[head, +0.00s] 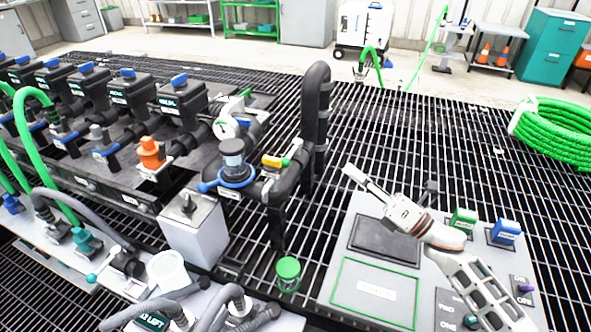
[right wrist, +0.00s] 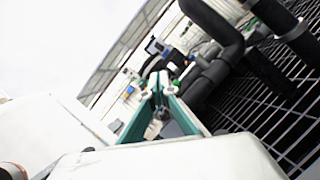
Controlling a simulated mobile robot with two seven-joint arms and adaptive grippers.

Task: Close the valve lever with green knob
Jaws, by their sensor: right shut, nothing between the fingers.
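A lever with a small green-teal knob (head: 91,278) sits on a valve at the lower left of the head view, its rod slanting up to the right. I cannot tell for sure which is the task's lever. My right gripper (head: 352,174) is shut and empty, to the right of the tall black pipe and above the grey panel. In the right wrist view its teal fingers (right wrist: 158,80) point toward blurred pipework. My left gripper is not in view.
A tall black pipe loop (head: 317,110) stands between my right gripper and the manifold. A grey panel (head: 350,300) with a green-framed square lies under my right arm. A green-lidded jar (head: 288,267) stands left of it. Open grating (head: 420,130) lies beyond.

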